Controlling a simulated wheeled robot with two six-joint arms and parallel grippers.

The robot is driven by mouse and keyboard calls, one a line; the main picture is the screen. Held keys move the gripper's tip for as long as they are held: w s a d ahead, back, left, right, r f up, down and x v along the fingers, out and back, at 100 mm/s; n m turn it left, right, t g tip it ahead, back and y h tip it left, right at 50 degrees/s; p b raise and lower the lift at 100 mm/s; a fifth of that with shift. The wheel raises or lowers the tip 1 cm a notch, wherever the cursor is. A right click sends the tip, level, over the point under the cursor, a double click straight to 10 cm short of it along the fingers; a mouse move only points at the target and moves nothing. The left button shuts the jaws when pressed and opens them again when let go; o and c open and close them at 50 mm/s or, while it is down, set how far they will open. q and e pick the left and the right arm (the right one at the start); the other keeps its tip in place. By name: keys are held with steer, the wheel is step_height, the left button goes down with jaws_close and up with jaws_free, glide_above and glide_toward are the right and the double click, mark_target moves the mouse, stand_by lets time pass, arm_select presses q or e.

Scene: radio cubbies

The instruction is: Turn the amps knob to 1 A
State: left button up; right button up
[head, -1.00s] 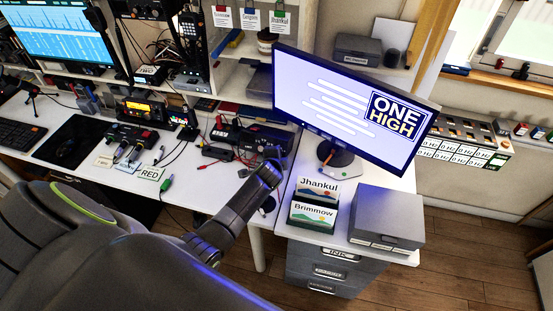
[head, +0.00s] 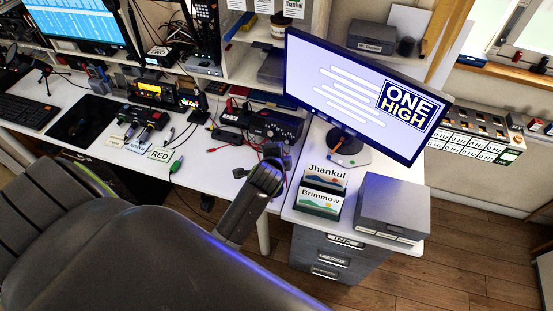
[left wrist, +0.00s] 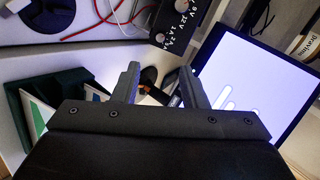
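A black power box (head: 275,125) stands on the white desk, left of the tilted monitor, in the head view. In the left wrist view the box (left wrist: 180,22) shows at the top with voltage and amp labels and pale knobs; the amps setting is too small to read. My left gripper (head: 274,154) is over the desk's right end, just in front of the box and apart from it. In the left wrist view its fingers (left wrist: 158,88) are spread with nothing clearly between them. My right gripper is not in view.
A monitor (head: 365,95) stands close on the right, by a card holder (head: 320,195) and a grey box (head: 393,208). A grey chair (head: 150,250) fills the lower left. Red and black cables (head: 225,147) lie left of the power box.

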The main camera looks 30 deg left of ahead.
arm_select(q)
steer(key=shift+v, duration=2.45)
